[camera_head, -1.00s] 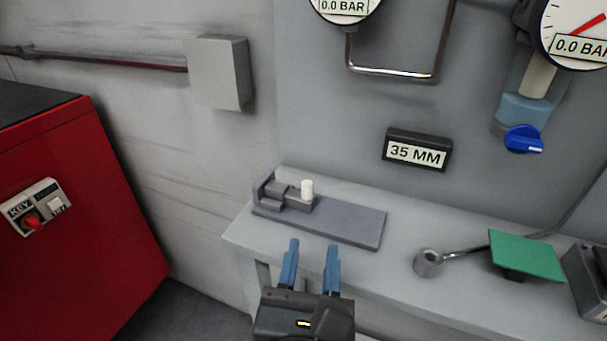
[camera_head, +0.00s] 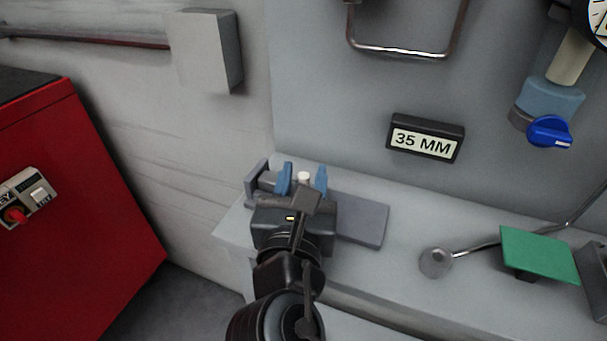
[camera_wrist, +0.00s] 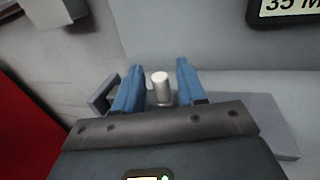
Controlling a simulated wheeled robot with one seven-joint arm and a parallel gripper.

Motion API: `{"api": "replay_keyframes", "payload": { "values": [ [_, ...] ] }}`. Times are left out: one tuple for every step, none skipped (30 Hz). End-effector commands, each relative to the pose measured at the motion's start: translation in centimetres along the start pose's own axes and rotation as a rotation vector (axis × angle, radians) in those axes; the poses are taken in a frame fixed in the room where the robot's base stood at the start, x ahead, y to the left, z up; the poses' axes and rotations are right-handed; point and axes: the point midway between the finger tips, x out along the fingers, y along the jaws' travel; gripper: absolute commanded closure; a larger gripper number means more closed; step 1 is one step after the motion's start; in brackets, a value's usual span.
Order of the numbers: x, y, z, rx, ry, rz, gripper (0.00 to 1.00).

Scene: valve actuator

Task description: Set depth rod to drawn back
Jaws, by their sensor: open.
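The depth rod device is a grey slide on a flat grey base plate (camera_head: 362,218) on the bench. A white upright knob (camera_head: 304,177) stands on its slider; it also shows in the wrist view (camera_wrist: 160,86). A grey end bracket (camera_head: 256,178) stands at the device's left end. My gripper (camera_head: 303,178) is open, with its blue fingers on the left and right of the knob. In the wrist view the knob stands between the fingers with gaps on both sides. My gripper hides much of the slider. A display (camera_head: 425,138) on the wall reads 35 MM.
A round metal cup with a rod (camera_head: 436,262) and a green plate (camera_head: 539,255) stand to the right on the bench. A blue valve knob (camera_head: 549,131) is on the wall. A red cabinet (camera_head: 75,200) stands at the left. The right part of the base plate is clear.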

Motion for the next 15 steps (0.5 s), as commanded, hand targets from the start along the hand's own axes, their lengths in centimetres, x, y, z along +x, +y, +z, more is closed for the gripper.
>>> {"api": "replay_keyframes", "payload": {
  "values": [
    [0.27, -0.01, 0.00, 0.000, 0.001, 0.000, 0.60],
    [0.37, 0.00, 0.00, 0.001, 0.001, 0.000, 0.60],
    [0.45, 0.00, 0.00, 0.001, 0.001, 0.000, 0.60],
    [0.48, 0.01, 0.00, 0.001, 0.001, 0.000, 0.60],
    [0.50, 0.01, 0.00, 0.001, 0.001, 0.001, 0.60],
    [0.50, 0.01, 0.00, 0.001, 0.001, 0.001, 0.60],
    [0.50, 0.01, 0.00, 0.001, 0.001, 0.001, 0.60],
    [0.49, 0.01, 0.00, 0.001, 0.000, 0.001, 0.60],
    [0.49, 0.01, 0.00, 0.001, 0.000, 0.001, 0.60],
    [0.48, 0.01, 0.00, 0.001, 0.000, 0.001, 0.60],
    [0.48, 0.01, 0.00, 0.001, 0.000, 0.001, 0.63],
    [0.48, 0.01, 0.00, 0.001, 0.000, 0.001, 0.66],
    [0.47, 0.00, 0.00, 0.001, 0.000, 0.001, 0.69],
    [0.47, 0.01, 0.00, 0.001, 0.000, 0.001, 0.72],
    [0.47, 0.01, 0.00, 0.001, 0.000, 0.001, 0.76]
  ]
}}
